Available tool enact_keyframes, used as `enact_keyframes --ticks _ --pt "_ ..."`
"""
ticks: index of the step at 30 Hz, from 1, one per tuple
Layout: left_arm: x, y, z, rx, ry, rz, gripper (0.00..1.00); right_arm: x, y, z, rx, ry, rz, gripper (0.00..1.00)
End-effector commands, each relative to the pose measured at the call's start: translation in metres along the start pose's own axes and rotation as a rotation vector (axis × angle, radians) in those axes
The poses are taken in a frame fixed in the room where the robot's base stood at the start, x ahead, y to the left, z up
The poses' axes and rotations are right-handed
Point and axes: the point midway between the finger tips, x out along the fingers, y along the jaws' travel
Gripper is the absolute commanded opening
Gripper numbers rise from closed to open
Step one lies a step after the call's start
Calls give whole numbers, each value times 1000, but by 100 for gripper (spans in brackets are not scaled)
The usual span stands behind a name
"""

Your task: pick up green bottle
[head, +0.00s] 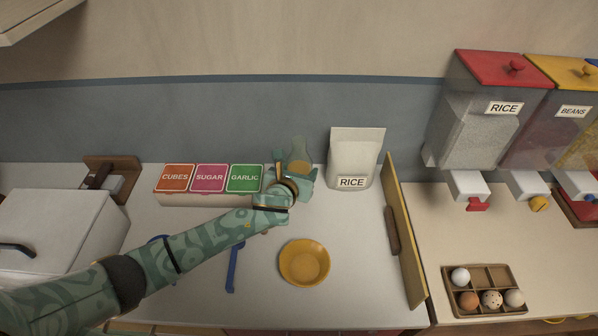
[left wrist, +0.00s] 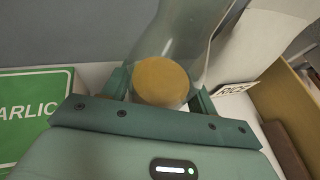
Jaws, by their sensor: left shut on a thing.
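The green bottle (head: 299,152) is a translucent green bottle with an orange-yellow round patch. It stands at the back of the counter, between the GARLIC box and the white RICE bag. My left gripper (head: 294,175) is at the bottle, with its fingers on either side of it. In the left wrist view the bottle (left wrist: 178,45) is between the two fingers of the left gripper (left wrist: 160,92), which is shut on it. The bottle's lower part is hidden by the gripper. I cannot tell whether it is off the counter. My right gripper is not in view.
The CUBES, SUGAR and GARLIC boxes (head: 209,179) stand left of the bottle. The RICE bag (head: 354,160) is close on its right, then an upright wooden board (head: 405,235). A yellow bowl (head: 304,263) and a blue utensil (head: 234,268) lie in front. An egg tray (head: 484,273) is right.

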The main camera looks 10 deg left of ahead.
Motion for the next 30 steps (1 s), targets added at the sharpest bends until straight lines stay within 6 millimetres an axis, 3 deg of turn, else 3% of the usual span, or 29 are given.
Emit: enact_keyframes --ticks 5,13,21,30 --pt "-12 0 32 1 -9 0 13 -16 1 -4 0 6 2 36" --pt "-75 -24 68 -2 -8 -3 13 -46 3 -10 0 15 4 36" --pt "-132 -53 68 -2 -5 -3 13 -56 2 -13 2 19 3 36" --pt "-159 -66 69 -1 -6 0 13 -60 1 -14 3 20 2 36"
